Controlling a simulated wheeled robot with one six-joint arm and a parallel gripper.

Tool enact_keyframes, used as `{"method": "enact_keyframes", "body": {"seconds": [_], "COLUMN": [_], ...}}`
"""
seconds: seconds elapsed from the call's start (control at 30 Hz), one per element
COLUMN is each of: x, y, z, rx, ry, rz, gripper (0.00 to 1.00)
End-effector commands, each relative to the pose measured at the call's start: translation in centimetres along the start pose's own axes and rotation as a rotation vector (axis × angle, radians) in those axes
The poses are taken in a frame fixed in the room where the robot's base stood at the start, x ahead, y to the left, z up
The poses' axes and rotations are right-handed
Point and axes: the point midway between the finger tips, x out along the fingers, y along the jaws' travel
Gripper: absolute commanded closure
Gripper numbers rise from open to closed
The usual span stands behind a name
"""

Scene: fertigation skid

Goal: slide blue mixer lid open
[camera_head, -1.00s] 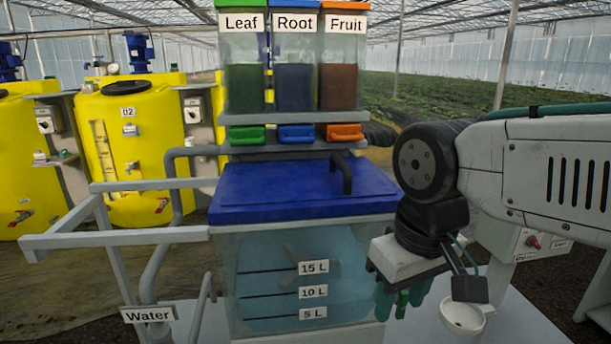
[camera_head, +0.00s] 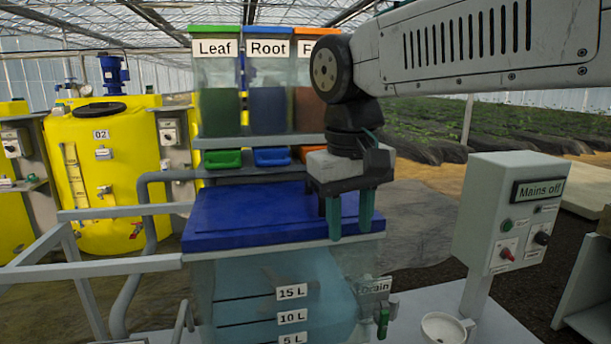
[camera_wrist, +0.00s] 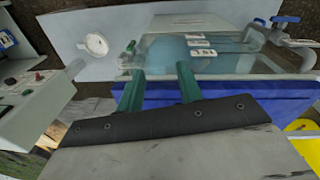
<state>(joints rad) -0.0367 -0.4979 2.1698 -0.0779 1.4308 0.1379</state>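The blue mixer lid (camera_head: 250,214) lies flat on the clear mixing tank and covers its top in the head view. It also shows in the wrist view (camera_wrist: 225,97). My gripper (camera_head: 350,228) points down at the lid's right end, with its two green fingers apart. The fingers also stand apart in the wrist view (camera_wrist: 161,70). No thing is clearly held between them. The lid's dark handle is hidden behind my gripper, and I cannot tell whether the fingers touch the lid.
The tank (camera_head: 240,290) holds bluish water, with a green drain valve (camera_head: 382,320) at its right. The Leaf (camera_head: 218,110) and Root (camera_head: 268,110) hoppers stand behind the lid. A grey rail (camera_head: 100,268) runs at left. A control box (camera_head: 510,215) stands at right.

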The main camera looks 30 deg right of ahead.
Motion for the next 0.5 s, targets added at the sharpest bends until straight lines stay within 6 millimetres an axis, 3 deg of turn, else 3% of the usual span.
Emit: {"method": "enact_keyframes", "body": {"seconds": [0.03, 0.2, 0.33, 0.5], "x": [-2.0, -7.2, -9.6, -10.7], "y": [-0.2, -0.7, -1.1, -1.4], "z": [-2.5, -8.4, -11.6, -13.2], "rx": [0.017, 0.090, 0.135, 0.163], "ry": [-0.015, -0.049, -0.065, -0.073], "rz": [0.018, 0.076, 0.110, 0.129], "gripper": [0.64, 0.64, 0.64, 0.64]}}
